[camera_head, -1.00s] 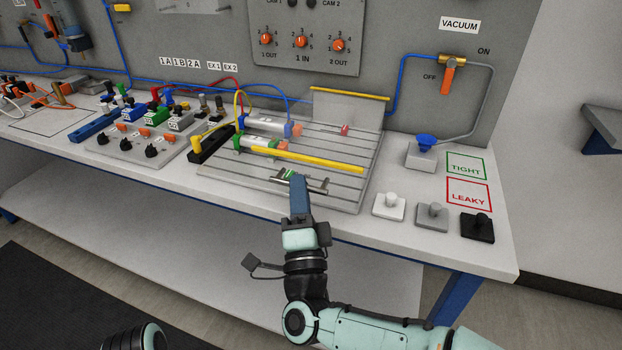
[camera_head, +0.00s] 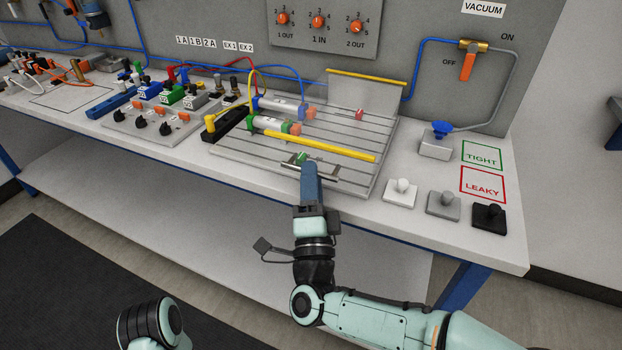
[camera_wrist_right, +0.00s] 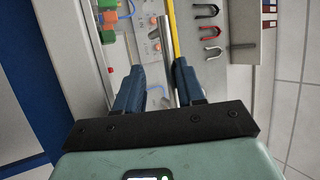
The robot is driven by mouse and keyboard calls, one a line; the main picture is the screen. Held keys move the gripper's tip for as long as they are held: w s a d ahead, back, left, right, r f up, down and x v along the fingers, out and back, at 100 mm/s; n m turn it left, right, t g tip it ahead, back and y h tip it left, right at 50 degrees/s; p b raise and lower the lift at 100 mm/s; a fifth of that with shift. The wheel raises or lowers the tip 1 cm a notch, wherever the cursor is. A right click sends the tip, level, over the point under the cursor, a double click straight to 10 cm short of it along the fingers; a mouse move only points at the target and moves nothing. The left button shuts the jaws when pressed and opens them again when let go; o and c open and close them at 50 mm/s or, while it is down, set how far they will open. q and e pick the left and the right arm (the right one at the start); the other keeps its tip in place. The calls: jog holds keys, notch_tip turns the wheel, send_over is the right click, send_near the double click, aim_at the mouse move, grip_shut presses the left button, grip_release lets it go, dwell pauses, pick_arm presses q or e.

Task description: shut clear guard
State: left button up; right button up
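A see-through panel with a yellow top edge (camera_head: 365,92) stands upright at the back right of the grooved plate (camera_head: 225,151). A yellow bar (camera_head: 325,147) runs across the plate in front of the cylinders; whether it belongs to a clear sheet I cannot tell. My right gripper (camera_head: 309,165) is at the plate's front edge, beside a short silver bar (camera_head: 326,174). In the right wrist view its blue fingers (camera_wrist_right: 158,68) are apart, with the silver bar (camera_wrist_right: 167,45) between or just beyond them and the yellow bar (camera_wrist_right: 175,35) close by. My left gripper is out of frame.
Two cylinders (camera_head: 275,125) with coloured ends lie on the plate. White, grey and black knobbed blocks (camera_head: 443,205) stand to its right. A vacuum valve (camera_head: 467,62) is on the wall panel. Valves and tubing crowd the left side.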

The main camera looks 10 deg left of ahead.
jog(key=shift+w+d+f, duration=0.15)
jog(key=shift+w+f, duration=0.05)
jog(key=shift+f, duration=0.35)
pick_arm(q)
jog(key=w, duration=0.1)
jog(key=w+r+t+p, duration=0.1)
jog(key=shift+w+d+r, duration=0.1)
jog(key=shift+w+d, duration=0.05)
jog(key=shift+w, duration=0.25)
pick_arm(e)
jog(key=v, duration=1.3)
jog(key=shift+s+r, duration=0.35)
